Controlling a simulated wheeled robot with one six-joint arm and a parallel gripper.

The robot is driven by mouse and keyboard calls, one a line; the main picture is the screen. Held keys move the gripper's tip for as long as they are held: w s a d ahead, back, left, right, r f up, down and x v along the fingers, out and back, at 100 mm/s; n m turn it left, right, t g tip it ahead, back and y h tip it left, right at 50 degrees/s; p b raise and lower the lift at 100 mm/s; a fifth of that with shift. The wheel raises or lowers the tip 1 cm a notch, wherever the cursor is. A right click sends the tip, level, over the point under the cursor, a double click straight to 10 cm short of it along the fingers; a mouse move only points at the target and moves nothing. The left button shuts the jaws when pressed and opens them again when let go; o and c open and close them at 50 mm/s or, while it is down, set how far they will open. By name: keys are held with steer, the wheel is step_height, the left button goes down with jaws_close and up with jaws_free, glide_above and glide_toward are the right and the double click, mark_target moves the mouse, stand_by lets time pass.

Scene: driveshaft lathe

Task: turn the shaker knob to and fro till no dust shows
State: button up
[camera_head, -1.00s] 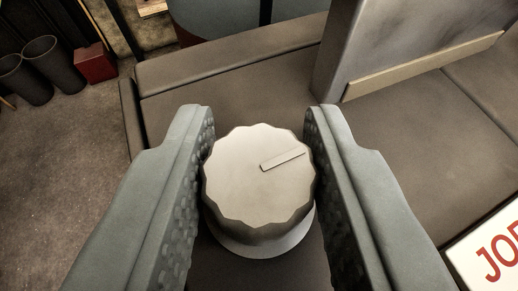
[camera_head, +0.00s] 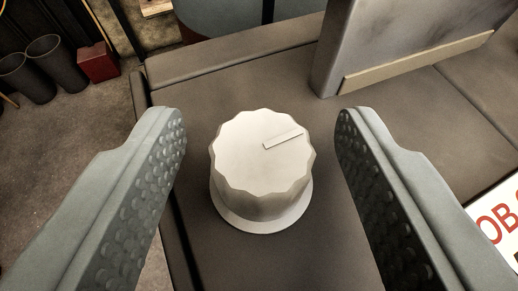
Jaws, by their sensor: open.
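The shaker knob (camera_head: 258,170) is a pale, scalloped round knob on a wider round base, on a dark brown surface (camera_head: 330,240). A raised pointer bar on its top points right and slightly up in the picture. My gripper (camera_head: 260,115) is open, with one dimpled grey finger on each side of the knob. There is a clear gap between each finger and the knob, and neither touches it. No dust shows on or around the knob in this view.
A grey upright block (camera_head: 385,45) with a tan strip along its foot stands behind the knob to the right. A white sign with red letters (camera_head: 497,222) lies at the right edge. Dark bins (camera_head: 45,60) and a red box (camera_head: 98,63) stand on the floor at the left.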

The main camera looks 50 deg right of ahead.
steer(key=v, duration=1.6)
steer(key=shift+a, duration=0.15)
steer(key=w+a+m+g+h, duration=0.3)
steer(key=w+m+g, duration=0.2)
steer(key=w, duration=0.1)
steer(key=x, duration=1.7)
steer(key=shift+f, duration=0.1)
steer(key=shift+s, duration=0.1)
steer(key=c, duration=1)
